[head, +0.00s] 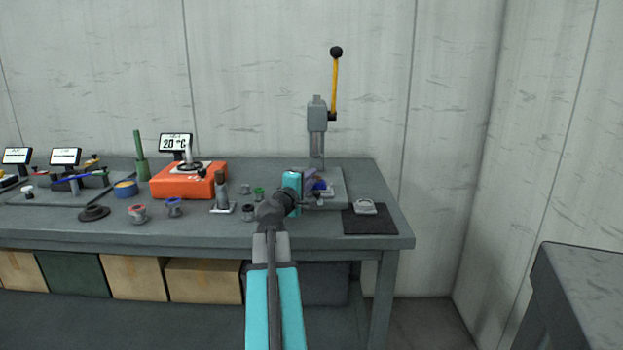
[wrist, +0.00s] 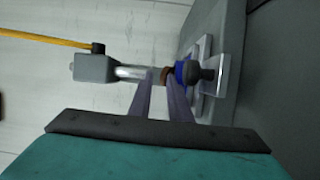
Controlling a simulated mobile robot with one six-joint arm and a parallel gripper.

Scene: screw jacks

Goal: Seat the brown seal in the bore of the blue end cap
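The blue end cap (wrist: 182,72) sits on a dark grey holder (wrist: 205,75) over metal plates, under the press. It also shows in the head view (head: 320,186), partly behind my gripper. The brown seal (wrist: 165,76) is at the end cap's top face, under the press ram; how deep it sits in the bore I cannot tell. I do not make it out in the head view. My gripper (wrist: 160,88) points at this stack with its fingers apart, one toward the ram and one beside the seal and cap. A gap shows between the fingers.
The lever press (head: 317,118) with a yellow handle stands behind my gripper; its ram (wrist: 132,72) hangs over the seal. A black mat (head: 368,226) bearing a light metal part lies to the right. An orange heater (head: 180,184) and several small parts stand to the left.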

